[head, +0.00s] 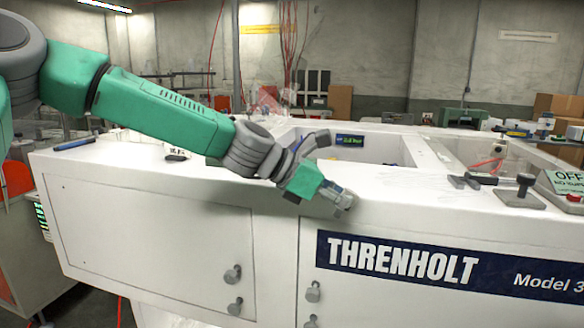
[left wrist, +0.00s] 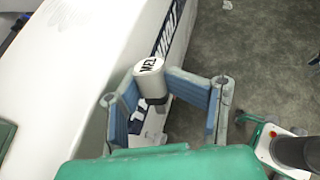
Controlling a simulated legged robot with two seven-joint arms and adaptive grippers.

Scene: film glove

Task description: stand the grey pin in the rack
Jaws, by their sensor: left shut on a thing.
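My left gripper (head: 342,198) is over the front edge of the white machine top in the head view. In the left wrist view my left gripper (left wrist: 165,102) has its blue-grey fingers on both sides of a pale grey cylinder (left wrist: 149,68) with dark letters on its end. I take this cylinder for the grey pin; the gripper is shut on it. Its lower part is hidden or hard to make out. In the head view it is too small to tell from the fingers. I cannot make out a rack for certain. My right gripper is not in view.
The white machine (head: 150,185) has open bays (head: 385,150) behind the gripper. A blue pen-like thing (head: 74,145) lies at the left.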

